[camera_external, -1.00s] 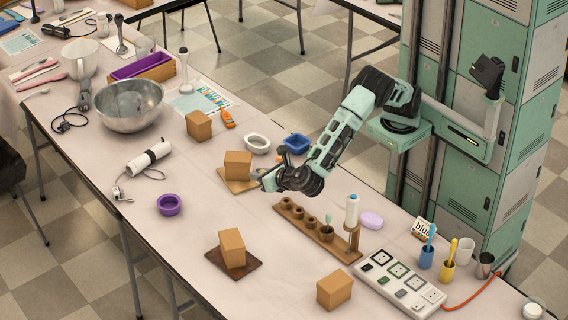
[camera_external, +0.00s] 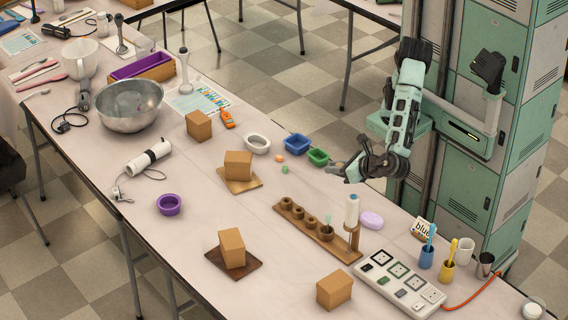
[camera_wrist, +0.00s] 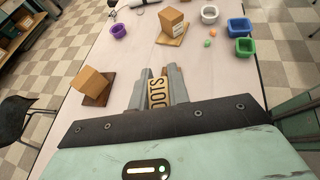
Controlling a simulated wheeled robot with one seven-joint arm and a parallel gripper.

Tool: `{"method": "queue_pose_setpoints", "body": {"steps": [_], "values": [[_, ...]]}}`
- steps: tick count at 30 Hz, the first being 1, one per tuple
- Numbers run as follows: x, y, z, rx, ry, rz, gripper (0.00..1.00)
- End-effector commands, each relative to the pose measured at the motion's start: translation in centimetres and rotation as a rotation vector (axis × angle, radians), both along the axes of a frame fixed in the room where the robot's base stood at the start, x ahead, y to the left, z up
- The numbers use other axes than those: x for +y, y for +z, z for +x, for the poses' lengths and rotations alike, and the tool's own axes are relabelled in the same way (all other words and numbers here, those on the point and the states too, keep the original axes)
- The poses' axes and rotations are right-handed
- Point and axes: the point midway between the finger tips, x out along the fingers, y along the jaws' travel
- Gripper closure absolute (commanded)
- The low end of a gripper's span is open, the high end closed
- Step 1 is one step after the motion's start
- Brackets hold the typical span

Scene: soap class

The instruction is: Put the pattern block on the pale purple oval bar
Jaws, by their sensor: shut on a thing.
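The pale purple oval bar (camera_external: 372,220) lies on the table to the right of the wooden rack in the external view; it does not show in the wrist view. My gripper (camera_external: 338,171) is above the table near its far edge, up and to the left of the bar and apart from it. In the wrist view my gripper (camera_wrist: 158,92) is shut on a small tan block with the dark letters "DOTS" (camera_wrist: 157,93), which I take for the pattern block. The fingers cover its sides. It cannot be made out clearly in the external view.
The wooden rack (camera_external: 291,211) with a white bottle (camera_external: 352,210) stands left of the bar. A green tub (camera_external: 318,157) and blue tub (camera_external: 296,144) sit near the gripper.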

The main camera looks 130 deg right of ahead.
Motion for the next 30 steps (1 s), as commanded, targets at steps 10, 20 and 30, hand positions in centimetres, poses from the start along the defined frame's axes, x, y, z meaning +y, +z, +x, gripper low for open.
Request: {"method": "queue_pose_setpoints", "body": {"steps": [10, 20, 30], "values": [[4.2, 0.8, -8.9, -0.009, 0.097, -0.025, 1.0], [4.7, -3.1, -11.0, -0.01, 0.12, -0.041, 1.0], [4.7, -9.3, -10.9, -0.012, 0.12, -0.037, 1.0]]}}
